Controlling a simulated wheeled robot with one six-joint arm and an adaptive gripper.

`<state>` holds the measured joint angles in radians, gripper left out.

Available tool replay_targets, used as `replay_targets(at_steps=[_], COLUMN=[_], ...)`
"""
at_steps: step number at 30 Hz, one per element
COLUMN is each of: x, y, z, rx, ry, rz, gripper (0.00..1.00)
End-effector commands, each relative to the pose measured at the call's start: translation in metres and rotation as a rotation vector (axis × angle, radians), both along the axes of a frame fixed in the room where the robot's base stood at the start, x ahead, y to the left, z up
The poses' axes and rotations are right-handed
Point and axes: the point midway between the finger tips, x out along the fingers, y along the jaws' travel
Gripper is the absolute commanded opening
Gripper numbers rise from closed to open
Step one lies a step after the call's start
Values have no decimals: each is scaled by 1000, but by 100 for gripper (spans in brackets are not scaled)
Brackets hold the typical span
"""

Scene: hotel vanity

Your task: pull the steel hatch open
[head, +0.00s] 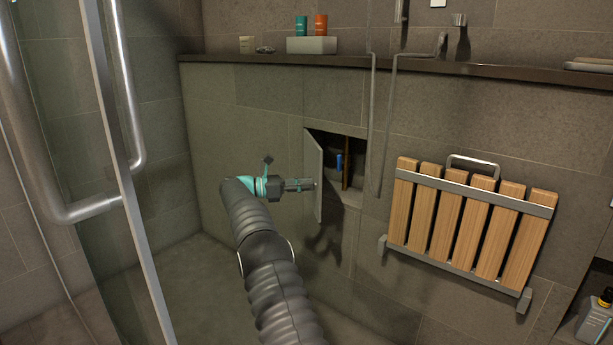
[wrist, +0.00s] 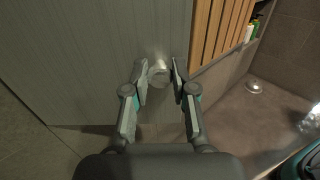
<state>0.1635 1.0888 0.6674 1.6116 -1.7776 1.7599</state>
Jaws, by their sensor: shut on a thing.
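The steel hatch (head: 313,165) stands swung out from the wall on its left side, with its recess (head: 352,190) uncovered. In the wrist view the hatch is a grey brushed panel (wrist: 85,55) with a round metal knob (wrist: 159,73) on it. My gripper (head: 312,184) reaches the hatch from the left in the head view. In the wrist view its two fingers (wrist: 160,80) are on either side of the knob and are shut on it. Inside the recess are a blue item (head: 339,164) and an upright brown piece (head: 346,165).
A folded wooden slat seat (head: 465,220) is on the wall to the right. A hose (head: 372,130) hangs between it and the recess. A ledge (head: 230,59) above holds a box and bottles. A glass door with a metal handle (head: 125,100) stands at the left. Floor below the hatch looks clear.

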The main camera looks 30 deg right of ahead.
Motion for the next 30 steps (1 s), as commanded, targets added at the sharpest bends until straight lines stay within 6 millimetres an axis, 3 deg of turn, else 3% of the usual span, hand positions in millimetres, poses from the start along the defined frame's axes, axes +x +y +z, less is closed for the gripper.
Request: replay_targets(at_steps=[12, 26, 27, 30], x=[1, 0, 0, 0], y=[14, 13, 13, 13], z=[1, 1, 1, 1], rx=[-2, -3, -3, -3], ry=[-1, -1, -1, -1], rz=[-68, -76, -76, -76], gripper=[0, 0, 28, 50])
